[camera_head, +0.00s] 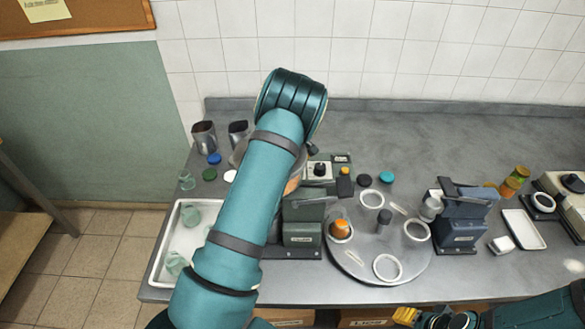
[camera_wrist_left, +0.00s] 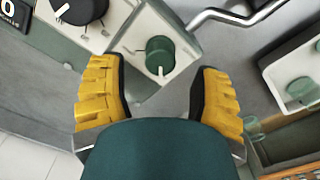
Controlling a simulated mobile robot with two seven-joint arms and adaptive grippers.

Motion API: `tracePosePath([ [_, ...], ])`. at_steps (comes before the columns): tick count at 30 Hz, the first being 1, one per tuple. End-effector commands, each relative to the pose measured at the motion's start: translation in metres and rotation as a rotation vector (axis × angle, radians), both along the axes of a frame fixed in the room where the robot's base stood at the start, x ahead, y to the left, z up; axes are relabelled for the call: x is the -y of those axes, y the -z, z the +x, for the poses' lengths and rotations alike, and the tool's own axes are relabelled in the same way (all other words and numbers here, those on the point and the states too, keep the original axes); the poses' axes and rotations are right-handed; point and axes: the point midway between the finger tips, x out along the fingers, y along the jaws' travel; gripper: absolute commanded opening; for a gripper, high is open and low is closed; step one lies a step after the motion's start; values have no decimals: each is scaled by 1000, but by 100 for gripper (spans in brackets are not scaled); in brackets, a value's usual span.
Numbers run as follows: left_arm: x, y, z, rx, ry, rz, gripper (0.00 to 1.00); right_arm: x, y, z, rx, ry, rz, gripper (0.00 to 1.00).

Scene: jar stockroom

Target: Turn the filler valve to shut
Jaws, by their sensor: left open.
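In the left wrist view, a dark green knob (camera_wrist_left: 160,52) with a white pointer line sits on a pale plate; it looks like the filler valve. My left gripper (camera_wrist_left: 160,100) is open, its yellow fingers apart with the knob ahead between them, not gripped. In the head view my left arm hides that gripper, the knob and part of the filler (camera_head: 303,210). A jar with orange contents (camera_head: 341,230) stands on the round turntable (camera_head: 360,265) beside the filler. My right gripper (camera_head: 440,318) shows its yellow fingers at the bottom edge; its opening is unclear.
A black dial (camera_wrist_left: 80,8) and a bent metal bar (camera_wrist_left: 225,18) are close to the knob. A white tray (camera_head: 156,264) of greenish glass jars stands at left. A blue machine (camera_head: 462,222) stands right of the turntable. The counter's back strip is clear.

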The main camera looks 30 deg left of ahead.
Motion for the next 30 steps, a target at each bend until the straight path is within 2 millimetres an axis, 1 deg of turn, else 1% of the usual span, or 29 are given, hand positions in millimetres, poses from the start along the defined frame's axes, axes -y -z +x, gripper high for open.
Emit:
tracePosePath([
  [1, 1, -13, 1, 4, 0, -1, 64, 0, 0, 0, 0, 0, 0, 47],
  [6, 0, -47, 1, 3, 1, 0, 64, 0, 0, 0, 0, 0, 0, 47],
  [9, 0, -62, 0, 3, -1, 0, 64, 0, 0, 0, 0, 0, 0, 47],
  [12, 0, -73, 0, 1, 0, 0, 64, 0, 0, 0, 0, 0, 0, 47],
  [15, 0, -79, 0, 0, 0, 0, 64, 0, 0, 0, 0, 0, 0, 47],
  [18, 0, -81, 0, 0, -1, 0, 64, 0, 0, 0, 0, 0, 0, 47],
  [30, 0, -81, 0, 0, -1, 0, 64, 0, 0, 0, 0, 0, 0, 47],
])
